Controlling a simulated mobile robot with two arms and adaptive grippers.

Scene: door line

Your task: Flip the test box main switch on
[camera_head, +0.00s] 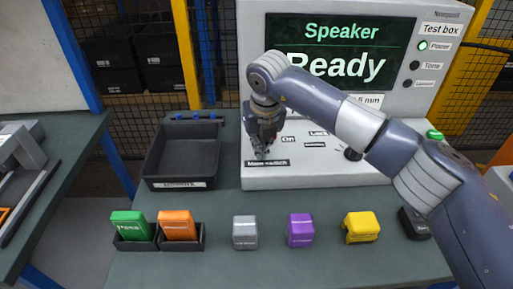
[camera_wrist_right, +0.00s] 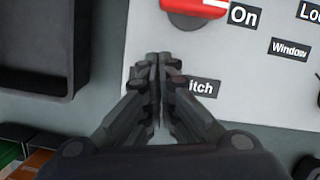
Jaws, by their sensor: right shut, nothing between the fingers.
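The test box (camera_head: 350,181) stands at the back of the table, its screen (camera_head: 341,50) reading "Speaker" and "Ready". The lamp marked Power (camera_head: 423,45) is green. My right gripper (camera_head: 262,154) is shut and empty over the front left of the box's sloped panel, by the "Main switch" label (camera_head: 268,163). In the right wrist view, the shut fingertips (camera_wrist_right: 159,62) are beside this label, partly covering it. A red switch part (camera_wrist_right: 197,8) lies beyond the fingertips, left of the "On" label (camera_wrist_right: 244,14) and cut by the frame edge. My left gripper is out of view.
A dark empty tray (camera_head: 183,151) is left of the box. Green (camera_head: 131,224) and orange (camera_head: 178,224) blocks sit in small holders in front. Grey (camera_head: 245,232), purple (camera_head: 300,230) and yellow (camera_head: 361,227) blocks stand along the front. My right arm crosses the right side.

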